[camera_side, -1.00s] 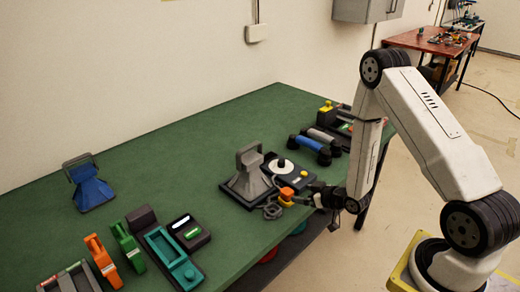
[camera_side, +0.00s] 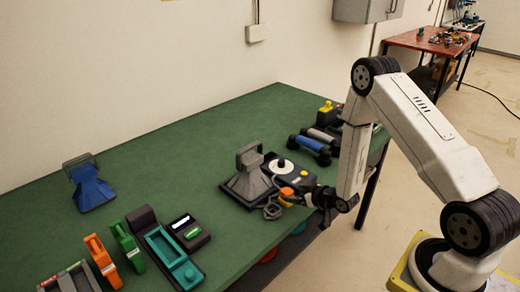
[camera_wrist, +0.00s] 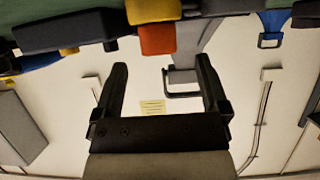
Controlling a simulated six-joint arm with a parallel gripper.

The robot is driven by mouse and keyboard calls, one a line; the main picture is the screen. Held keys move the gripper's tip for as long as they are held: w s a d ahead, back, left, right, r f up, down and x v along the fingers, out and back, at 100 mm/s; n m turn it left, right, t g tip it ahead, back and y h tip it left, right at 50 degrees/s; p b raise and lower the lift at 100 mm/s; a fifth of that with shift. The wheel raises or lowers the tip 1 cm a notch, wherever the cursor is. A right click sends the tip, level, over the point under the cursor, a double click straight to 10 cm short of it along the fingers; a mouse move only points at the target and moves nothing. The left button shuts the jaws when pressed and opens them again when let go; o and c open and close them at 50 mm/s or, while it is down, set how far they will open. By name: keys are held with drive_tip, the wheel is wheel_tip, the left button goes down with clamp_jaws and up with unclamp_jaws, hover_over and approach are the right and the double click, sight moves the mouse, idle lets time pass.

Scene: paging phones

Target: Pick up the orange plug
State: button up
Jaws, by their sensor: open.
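The orange plug (camera_side: 287,191) is a small block at the front edge of the green table, beside a grey coiled cord (camera_side: 272,211). In the wrist view the plug (camera_wrist: 157,40) shows at the upper middle, against a yellow part. My gripper (camera_side: 291,199) is at the table edge, close to the plug on its right. In the wrist view my gripper (camera_wrist: 161,65) has its two dark fingers spread apart with nothing between them. The plug lies just beyond the fingertips, between their lines. Whether a finger touches it I cannot tell.
A grey horn-shaped stand (camera_side: 247,178) is left of the plug. A dark panel with a white dial (camera_side: 281,166) is behind it, and a blue handset (camera_side: 309,150) lies farther back. A teal tray (camera_side: 172,256) is at front left. The middle of the green table (camera_side: 180,165) is clear.

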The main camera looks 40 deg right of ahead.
sight(288, 192)
drive_tip(key=shift+x, duration=2.25)
clamp_jaws()
drive_tip(key=shift+r, duration=0.1)
drive_tip(key=shift+r, duration=4.85)
